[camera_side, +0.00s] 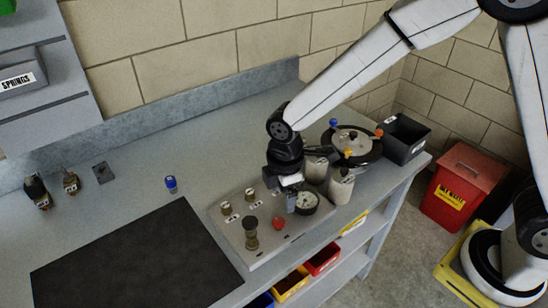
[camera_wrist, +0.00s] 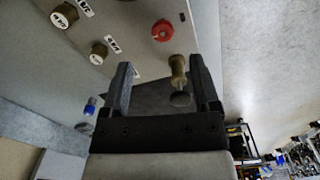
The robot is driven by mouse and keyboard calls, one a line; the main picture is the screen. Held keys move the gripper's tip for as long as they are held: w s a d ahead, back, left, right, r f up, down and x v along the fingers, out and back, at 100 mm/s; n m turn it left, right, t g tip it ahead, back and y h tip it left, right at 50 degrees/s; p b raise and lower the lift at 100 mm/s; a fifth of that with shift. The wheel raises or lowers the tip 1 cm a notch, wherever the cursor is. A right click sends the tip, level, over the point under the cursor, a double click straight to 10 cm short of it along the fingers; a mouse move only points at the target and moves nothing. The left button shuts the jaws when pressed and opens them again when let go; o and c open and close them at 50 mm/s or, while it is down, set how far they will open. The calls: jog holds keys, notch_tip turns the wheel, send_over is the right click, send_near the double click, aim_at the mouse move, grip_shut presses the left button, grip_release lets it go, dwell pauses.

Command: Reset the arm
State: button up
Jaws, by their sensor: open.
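Nothing is held. The red knob (camera_side: 278,223) on the panel also shows in the wrist view (camera_wrist: 162,31), with labelled brass knobs (camera_wrist: 64,15) to its left.
Pale cylinders (camera_side: 341,186) and a round black unit with coloured caps (camera_side: 352,141) stand close to my wrist. A black bin (camera_side: 406,138) sits at the bench's right end. A dark mat (camera_side: 135,260) and a blue-capped part (camera_side: 171,184) lie left. The back middle of the bench is clear.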

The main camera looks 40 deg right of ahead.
jog(key=s+d+r+m+t, duration=0.1)
jog(key=s+d+m, duration=0.3)
jog(key=d+m, duration=0.3)
jog(key=s+d+r+m+t, duration=0.1)
jog(key=s+d+r+m, duration=0.1)
jog(key=s+d+m, duration=0.3)
jog(key=d+m, duration=0.3)
jog(key=d, duration=0.1)
jog(key=shift+s+d+r, duration=0.15)
jog(key=shift+d, duration=0.25)
